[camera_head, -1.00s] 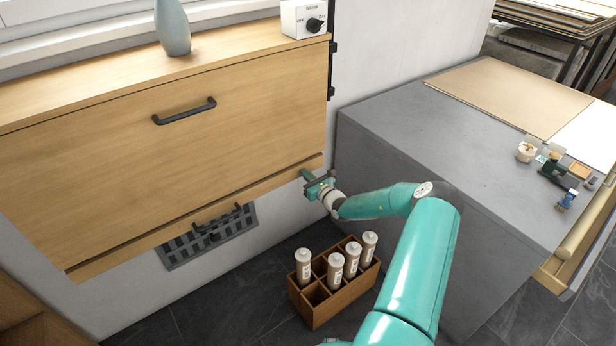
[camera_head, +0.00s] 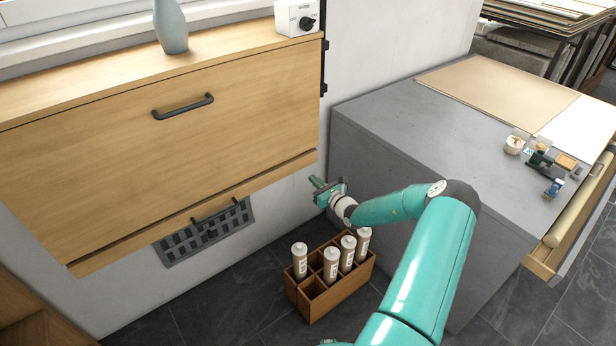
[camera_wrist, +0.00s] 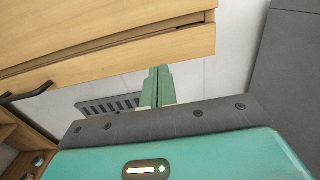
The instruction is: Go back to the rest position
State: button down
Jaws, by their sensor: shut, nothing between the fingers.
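My gripper (camera_head: 316,183) is at the end of my teal arm, just off the lower right corner of the wooden wall cabinet (camera_head: 170,150). In the wrist view its two green fingers (camera_wrist: 157,84) are together with nothing between them. The fingers point toward the white wall below the cabinet's lower edge. I cannot see them touching anything.
A wooden crate (camera_head: 338,293) with several capped tubes stands on the dark floor below my gripper. A grey block-like counter (camera_head: 430,130) is on the right, with small items on top. A grey vent grille (camera_head: 205,236) is low on the wall.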

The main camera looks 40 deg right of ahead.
jog(key=s, duration=0.4)
jog(key=s+a+r+n+g+y, duration=0.2)
jog(key=a+r+n+g+y, duration=0.15)
jog(key=a+r+n, duration=0.5)
jog(key=s+a+r+n+g+y, duration=0.1)
jog(key=a+r+n+g+y, duration=0.15)
jog(key=a+n+g, duration=0.65)
jog(key=s+a+r+n+y, duration=0.3)
jog(key=a+r, duration=0.4)
jog(key=a, duration=0.6)
jog(key=s+a+r+n+h, duration=0.3)
jog(key=s+r+n, duration=0.4)
jog(key=s, duration=0.4)
jog(key=s+a+r+n+h, duration=0.4)
jog(key=s+r+n+h, duration=0.2)
jog(key=s, duration=0.5)
notch_tip(320, 180, up, 2)
jog(key=shift+s+a+r+n, duration=0.15)
jog(key=shift+s+r+n, duration=0.1)
jog(key=shift+n, duration=0.9)
